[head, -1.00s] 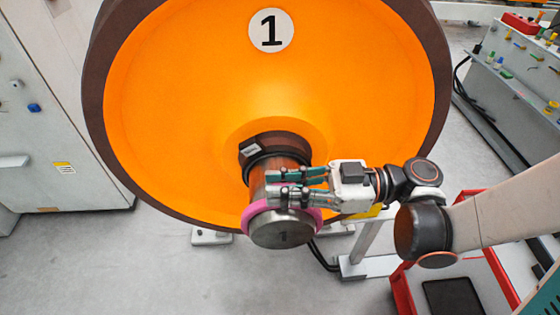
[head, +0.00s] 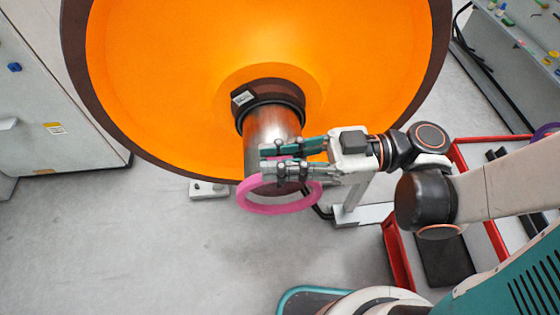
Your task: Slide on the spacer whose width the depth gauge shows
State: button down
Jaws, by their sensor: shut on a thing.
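A pink spacer ring (head: 280,208) is held by my gripper (head: 272,160), which is shut on its upper side. The ring hangs at the free end of the steel axle journal (head: 270,130). Floor shows through its lower opening, and the journal's end shows behind its upper part. The ring looks clear of the end face, but the fingers hide part of it, so I cannot tell the exact gap. The journal sticks out of the orange wheel (head: 180,90), with a dark collar (head: 275,95) at its root. No depth gauge reading is legible.
A red-edged trolley (head: 395,250) with a dark pad (head: 445,260) stands at the right. A purple ring (head: 545,131) lies partly in view at the far right. A grey cabinet (head: 60,100) is at the left. The floor at lower left is clear.

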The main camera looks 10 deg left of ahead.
jog(key=shift+w+a, duration=0.2)
jog(key=shift+w, duration=0.25)
jog(key=shift+b, duration=0.3)
dwell(1.3)
